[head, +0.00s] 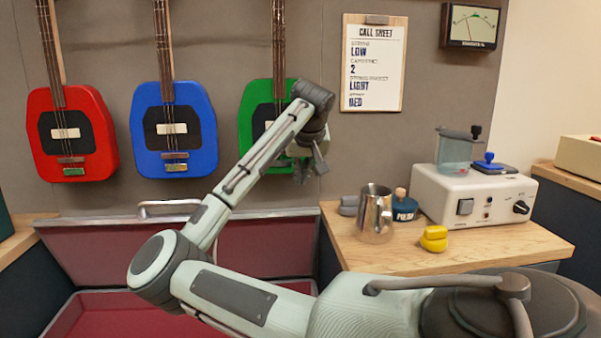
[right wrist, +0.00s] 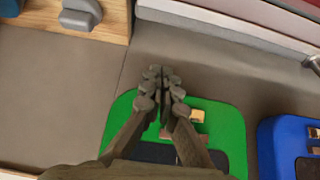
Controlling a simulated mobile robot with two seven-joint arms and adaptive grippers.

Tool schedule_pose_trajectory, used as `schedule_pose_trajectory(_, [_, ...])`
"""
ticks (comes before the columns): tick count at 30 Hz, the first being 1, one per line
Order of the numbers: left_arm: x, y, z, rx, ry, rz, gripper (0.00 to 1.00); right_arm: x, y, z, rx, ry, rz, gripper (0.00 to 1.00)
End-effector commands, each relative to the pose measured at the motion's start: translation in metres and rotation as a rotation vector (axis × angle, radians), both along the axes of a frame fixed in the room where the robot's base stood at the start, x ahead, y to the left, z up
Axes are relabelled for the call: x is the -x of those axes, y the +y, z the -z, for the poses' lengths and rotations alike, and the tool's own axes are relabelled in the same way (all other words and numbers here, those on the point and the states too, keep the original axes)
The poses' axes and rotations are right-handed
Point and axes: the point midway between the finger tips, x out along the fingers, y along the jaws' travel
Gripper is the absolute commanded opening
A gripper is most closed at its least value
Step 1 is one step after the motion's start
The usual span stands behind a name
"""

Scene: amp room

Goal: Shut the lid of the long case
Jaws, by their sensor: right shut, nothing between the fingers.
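The long case (head: 95,318) lies open at the lower left of the head view, with a red lining. Its lid (head: 85,250) stands raised at the back, leaning towards the wall. A pale handle (head: 168,208) sits on the lid's top edge. My right arm crosses in front and hides much of the case. My right gripper (head: 308,172) is shut and empty, above the lid's right end and in front of the green guitar (head: 252,120). In the right wrist view the closed fingers (right wrist: 163,92) show against the green guitar (right wrist: 222,128). My left gripper is not in view.
A red guitar (head: 72,135) and a blue guitar (head: 173,130) also hang on the wall. The wooden bench (head: 400,262) at right holds a metal jug (head: 375,215), a yellow piece (head: 433,239) and a white device (head: 470,192). A call sheet (head: 373,65) hangs above.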

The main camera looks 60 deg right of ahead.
Motion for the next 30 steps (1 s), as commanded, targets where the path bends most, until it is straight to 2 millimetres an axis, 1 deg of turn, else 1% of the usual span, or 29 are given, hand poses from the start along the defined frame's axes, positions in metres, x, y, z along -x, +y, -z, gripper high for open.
schedule_pose_trajectory(1, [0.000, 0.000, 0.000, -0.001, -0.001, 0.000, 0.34, -0.004, -0.005, 0.011, -0.003, 0.003, -0.001, 0.00])
schedule_pose_trajectory(8, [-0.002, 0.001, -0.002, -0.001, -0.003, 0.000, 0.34, -0.024, -0.028, 0.048, -0.001, 0.002, -0.001, 0.00])
schedule_pose_trajectory(12, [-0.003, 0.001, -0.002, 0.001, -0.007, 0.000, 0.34, -0.009, -0.010, 0.054, 0.001, -0.002, 0.002, 0.00])
schedule_pose_trajectory(16, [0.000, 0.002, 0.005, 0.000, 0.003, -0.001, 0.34, -0.002, -0.002, 0.057, 0.002, -0.001, 0.001, 0.00])
schedule_pose_trajectory(21, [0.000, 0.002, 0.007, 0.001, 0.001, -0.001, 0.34, 0.002, 0.002, 0.059, 0.002, -0.001, 0.001, 0.00])
schedule_pose_trajectory(30, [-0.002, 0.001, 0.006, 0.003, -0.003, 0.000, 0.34, 0.002, 0.002, 0.059, 0.002, -0.001, 0.002, 0.00])
